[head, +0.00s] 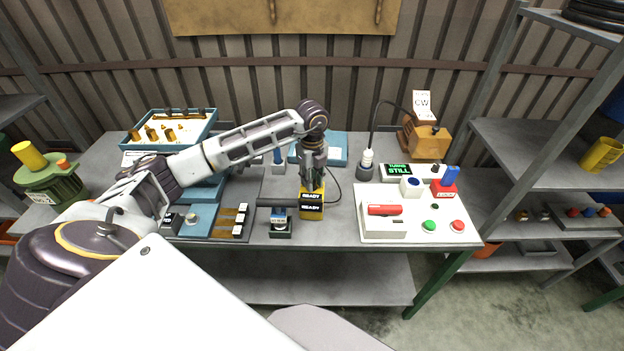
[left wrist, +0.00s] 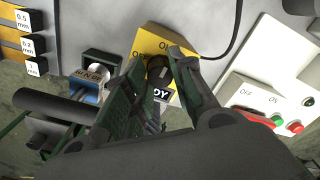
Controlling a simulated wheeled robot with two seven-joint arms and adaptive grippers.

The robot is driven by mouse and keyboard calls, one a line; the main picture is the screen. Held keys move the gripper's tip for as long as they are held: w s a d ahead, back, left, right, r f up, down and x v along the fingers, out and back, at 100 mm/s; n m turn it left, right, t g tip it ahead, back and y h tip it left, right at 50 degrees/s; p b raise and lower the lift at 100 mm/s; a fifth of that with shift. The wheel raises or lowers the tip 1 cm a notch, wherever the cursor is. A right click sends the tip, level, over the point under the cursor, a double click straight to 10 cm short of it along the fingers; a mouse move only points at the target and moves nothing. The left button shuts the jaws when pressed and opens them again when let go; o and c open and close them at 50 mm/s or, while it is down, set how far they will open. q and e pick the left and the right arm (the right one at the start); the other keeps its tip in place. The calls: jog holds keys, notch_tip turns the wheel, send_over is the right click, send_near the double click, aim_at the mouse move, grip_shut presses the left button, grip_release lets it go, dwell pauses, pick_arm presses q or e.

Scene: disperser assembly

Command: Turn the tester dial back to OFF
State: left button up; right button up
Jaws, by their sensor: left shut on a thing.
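The tester is a yellow box (head: 311,212) near the table's front edge, with READY labels in the head view. In the left wrist view, its yellow top (left wrist: 150,38) bears a black dial (left wrist: 158,68) and partly covered black lettering. My left gripper (head: 312,186) points down onto the tester from above. Its two fingers (left wrist: 160,82) stand on either side of the dial and are shut on it in the left wrist view. The fingers hide part of the dial and lettering, so I cannot tell its exact setting. My right gripper is not in view.
A small dark unit with a blue label (head: 280,222) stands close left of the tester. A white panel (head: 455,233) with a red handle and coloured buttons lies to the right. A black cable (head: 335,190) runs behind the tester. A blue tray (head: 172,132) stands back left.

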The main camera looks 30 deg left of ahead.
pick_arm(q)
jog(key=o, duration=1.1)
jog(key=shift+c, duration=0.2)
notch_tip(320, 180, up, 12)
jog(key=shift+o, duration=0.3)
